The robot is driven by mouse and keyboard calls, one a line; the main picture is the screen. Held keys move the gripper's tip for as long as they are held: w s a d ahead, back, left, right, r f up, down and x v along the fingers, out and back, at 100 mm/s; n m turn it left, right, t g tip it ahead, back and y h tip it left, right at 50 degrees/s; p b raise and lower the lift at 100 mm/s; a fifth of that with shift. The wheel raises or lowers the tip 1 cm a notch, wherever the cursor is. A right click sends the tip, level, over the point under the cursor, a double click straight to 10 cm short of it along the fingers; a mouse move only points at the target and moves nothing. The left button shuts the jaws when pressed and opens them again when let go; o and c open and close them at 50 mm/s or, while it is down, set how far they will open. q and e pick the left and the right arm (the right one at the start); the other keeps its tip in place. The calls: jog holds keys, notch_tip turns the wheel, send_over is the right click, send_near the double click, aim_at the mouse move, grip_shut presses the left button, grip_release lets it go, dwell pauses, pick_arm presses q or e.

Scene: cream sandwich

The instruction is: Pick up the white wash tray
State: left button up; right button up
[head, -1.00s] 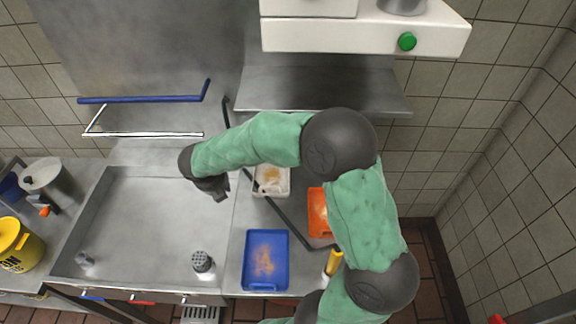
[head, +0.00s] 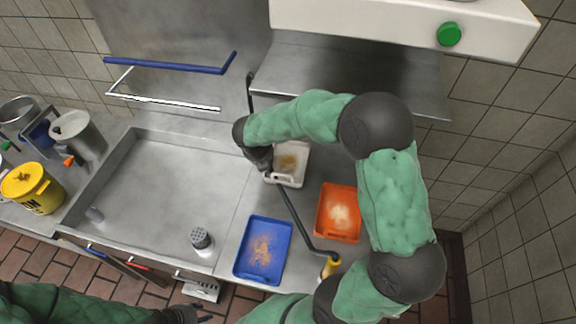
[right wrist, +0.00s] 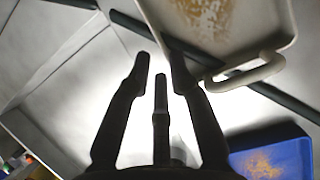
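The white wash tray (head: 303,160) sits on the counter right of the sink, with brown residue inside and a loop handle at its front. My right gripper (head: 262,165) is at the tray's left side in the head view, partly covering it. In the right wrist view the tray (right wrist: 235,42) is at the upper right, its handle beside the fingers. My right gripper (right wrist: 159,68) has its fingers apart with nothing between them. My left gripper (head: 190,315) is at the bottom edge, partly cut off; its finger state is unclear.
A blue tray (head: 245,265) and an orange tray (head: 326,230) lie in front. A dark hose (head: 292,212) with a yellow end crosses the counter beside the white tray. The sink (head: 165,190) holds a grey shaker (head: 201,240). A shelf (head: 350,75) hangs behind.

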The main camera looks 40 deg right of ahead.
jog(key=b+x, duration=0.1)
jog(key=x, duration=0.3)
jog(key=shift+f+b, duration=0.35)
jog(key=shift+b, duration=0.05)
jog(key=shift+r, duration=0.1)
grip_shut()
